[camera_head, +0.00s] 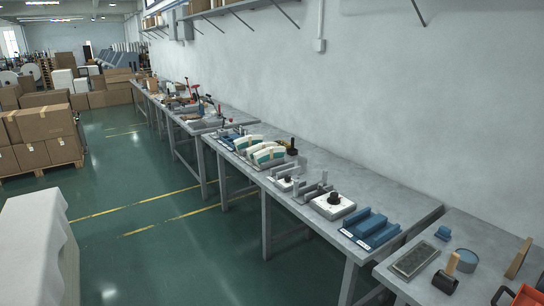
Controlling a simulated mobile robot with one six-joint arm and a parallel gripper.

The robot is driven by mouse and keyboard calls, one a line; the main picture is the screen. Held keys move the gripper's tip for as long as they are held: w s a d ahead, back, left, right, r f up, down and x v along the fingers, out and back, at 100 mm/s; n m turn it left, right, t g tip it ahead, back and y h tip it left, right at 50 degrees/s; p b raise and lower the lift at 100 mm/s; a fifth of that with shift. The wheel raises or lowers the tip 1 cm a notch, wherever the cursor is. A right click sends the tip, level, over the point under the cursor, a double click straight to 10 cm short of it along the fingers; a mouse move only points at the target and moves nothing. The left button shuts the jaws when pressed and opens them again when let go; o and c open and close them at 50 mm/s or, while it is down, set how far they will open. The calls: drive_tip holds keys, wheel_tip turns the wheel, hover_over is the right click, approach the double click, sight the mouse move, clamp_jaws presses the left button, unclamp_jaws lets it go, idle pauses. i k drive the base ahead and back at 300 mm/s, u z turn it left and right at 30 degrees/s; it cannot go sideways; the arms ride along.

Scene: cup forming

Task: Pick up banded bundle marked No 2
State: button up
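Two pale bundles with teal bands, a farther one (247,141) and a nearer one (267,154), stand side by side on a long grey bench (400,190) along the wall. Any number marked on them is too small to read, so I cannot tell which is No 2. They are some distance away from my camera. My gripper is not in view.
Blue blocks (371,228) and a white block with a black knob (332,205) stand nearer on the bench. A closer bench holds a grey plate (414,258) and a blue tin (466,260). Cartons (42,124) and a large white object (30,240) are left. Green floor between is clear.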

sight(271, 153)
drive_tip(key=u, duration=0.25)
drive_tip(key=i, duration=0.8)
drive_tip(key=u, duration=0.45)
drive_tip(key=i, duration=0.8)
drive_tip(key=u, duration=0.65)
drive_tip(key=i, duration=1.8)
drive_tip(key=u, duration=0.2)
